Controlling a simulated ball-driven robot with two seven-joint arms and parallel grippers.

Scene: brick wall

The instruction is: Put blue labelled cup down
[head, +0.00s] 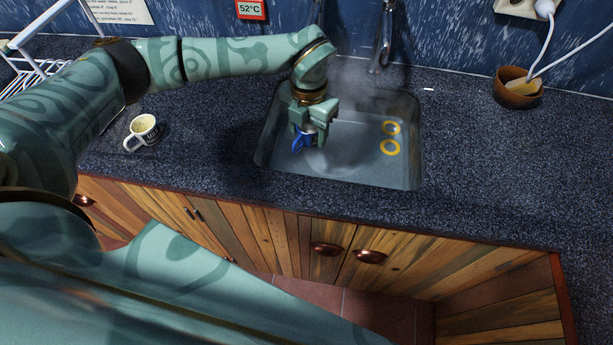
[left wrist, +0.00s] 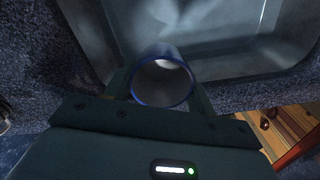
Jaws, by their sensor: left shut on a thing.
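A blue cup (head: 303,138) is in my left gripper (head: 312,136), over the left part of the sink (head: 400,174) in the head view. In the left wrist view the cup (left wrist: 162,80) shows its round open mouth with a blue rim, between the two fingers of my left gripper (left wrist: 160,85). The gripper is shut on the cup. The cup's label cannot be made out, and its underside is hidden. Whether it touches the sink floor cannot be told. My right gripper is not in view.
Two yellow rings (head: 390,138) lie in the sink. A faucet (head: 382,45) stands behind it, amid steam. A brown bowl (head: 517,90) with white cords is at right. Counter between is mostly clear.

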